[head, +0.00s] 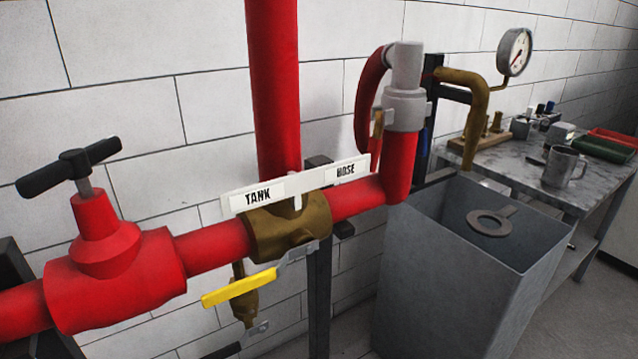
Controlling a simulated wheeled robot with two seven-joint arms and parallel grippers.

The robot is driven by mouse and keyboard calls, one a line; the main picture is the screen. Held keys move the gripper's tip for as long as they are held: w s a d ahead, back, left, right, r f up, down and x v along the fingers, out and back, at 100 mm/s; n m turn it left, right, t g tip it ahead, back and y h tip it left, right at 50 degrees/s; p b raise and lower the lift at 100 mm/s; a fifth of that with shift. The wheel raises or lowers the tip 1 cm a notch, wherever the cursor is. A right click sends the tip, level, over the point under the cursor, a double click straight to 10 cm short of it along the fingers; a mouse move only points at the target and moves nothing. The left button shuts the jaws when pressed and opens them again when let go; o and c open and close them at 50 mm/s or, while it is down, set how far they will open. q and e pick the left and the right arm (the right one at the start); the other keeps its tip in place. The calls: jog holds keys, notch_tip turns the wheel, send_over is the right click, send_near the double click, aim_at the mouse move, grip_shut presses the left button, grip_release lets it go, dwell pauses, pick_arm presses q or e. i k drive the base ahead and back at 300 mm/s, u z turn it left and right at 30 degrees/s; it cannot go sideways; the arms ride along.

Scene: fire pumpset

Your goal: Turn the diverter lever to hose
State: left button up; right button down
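The diverter valve (290,228) is a brass body set in the red horizontal pipe. Its lever has a yellow grip (240,287) on a grey metal arm (298,252). The lever hangs in front of and below the valve, with the grip pointing left and slightly down, on the TANK side. A white label plate (300,189) above the valve reads TANK (262,196) at left and HOSE (345,171) at right. Neither of my grippers is in view.
A red valve with a black T-handle (68,167) stands at left. A red vertical pipe (273,90) rises behind the plate. At right are a grey open tank (440,280), a brass spout (470,100), a pressure gauge (515,51) and a table (535,185) with a mug (562,167).

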aim_at(210, 299)
jog(key=z, duration=1)
jog(key=k, duration=0.7)
jog(key=u, duration=1.05)
